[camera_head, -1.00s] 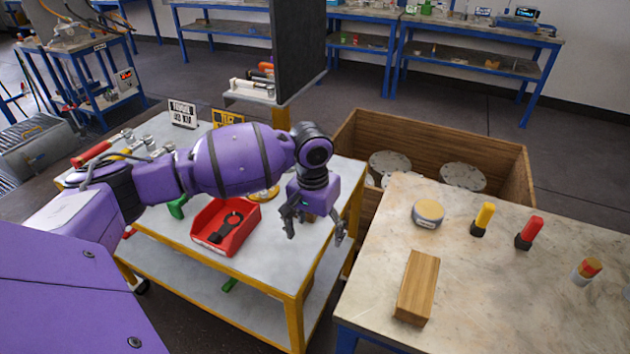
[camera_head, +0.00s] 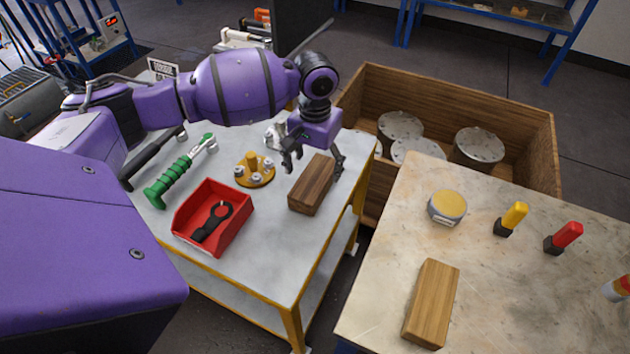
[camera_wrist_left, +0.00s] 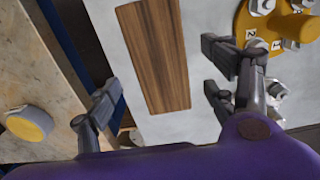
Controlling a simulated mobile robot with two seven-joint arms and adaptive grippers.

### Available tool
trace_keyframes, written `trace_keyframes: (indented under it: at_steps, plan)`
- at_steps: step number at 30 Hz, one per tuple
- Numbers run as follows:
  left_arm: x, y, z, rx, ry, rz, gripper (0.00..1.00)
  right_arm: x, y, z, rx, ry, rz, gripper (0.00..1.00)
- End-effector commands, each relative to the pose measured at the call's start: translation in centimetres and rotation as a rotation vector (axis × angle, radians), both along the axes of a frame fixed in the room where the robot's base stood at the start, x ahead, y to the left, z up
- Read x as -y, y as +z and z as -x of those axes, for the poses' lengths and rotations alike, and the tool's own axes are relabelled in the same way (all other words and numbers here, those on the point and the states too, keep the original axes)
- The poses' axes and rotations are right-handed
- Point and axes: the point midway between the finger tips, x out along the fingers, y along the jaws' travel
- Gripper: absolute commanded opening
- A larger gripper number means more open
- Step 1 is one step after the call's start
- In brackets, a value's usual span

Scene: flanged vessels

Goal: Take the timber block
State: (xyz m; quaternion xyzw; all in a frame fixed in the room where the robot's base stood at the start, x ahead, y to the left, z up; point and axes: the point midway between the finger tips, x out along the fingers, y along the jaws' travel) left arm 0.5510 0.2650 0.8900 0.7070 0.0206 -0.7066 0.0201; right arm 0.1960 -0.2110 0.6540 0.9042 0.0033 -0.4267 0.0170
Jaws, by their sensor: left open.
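A dark brown timber block (camera_head: 312,185) lies on the grey top of the yellow-framed cart. It also shows in the left wrist view (camera_wrist_left: 155,55), lying lengthwise between the two fingers. My left gripper (camera_head: 314,165) is open and empty over the far end of this block, apart from it as far as I can tell. The left wrist view shows its two fingers (camera_wrist_left: 165,95) spread wide. A second, lighter timber block (camera_head: 432,303) lies on the marble-topped table at the right. My right gripper is not in view.
A red tray (camera_head: 213,218) with a black part, a green-handled tool (camera_head: 180,172) and a yellow flanged piece (camera_head: 254,170) are on the cart. A round tin (camera_head: 447,206) and yellow and red markers stand on the table. A wooden crate (camera_head: 455,95) holds metal vessels.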

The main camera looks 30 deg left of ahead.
Motion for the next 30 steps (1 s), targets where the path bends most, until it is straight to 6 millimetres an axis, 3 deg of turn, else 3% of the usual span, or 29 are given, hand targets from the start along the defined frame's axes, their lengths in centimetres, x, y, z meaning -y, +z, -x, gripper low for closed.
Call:
trace_keyframes:
  at_steps: [8,17,30]
  plan:
    - [0.0,-3.9,0.2,-0.001,-0.001,0.000,0.77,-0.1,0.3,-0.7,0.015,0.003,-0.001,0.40]
    - [0.0,-4.3,0.2,0.002,-0.001,0.000,0.75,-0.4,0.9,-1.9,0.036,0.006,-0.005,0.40]
    - [0.0,-4.2,0.2,0.001,-0.001,0.000,0.18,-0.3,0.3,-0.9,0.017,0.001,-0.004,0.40]
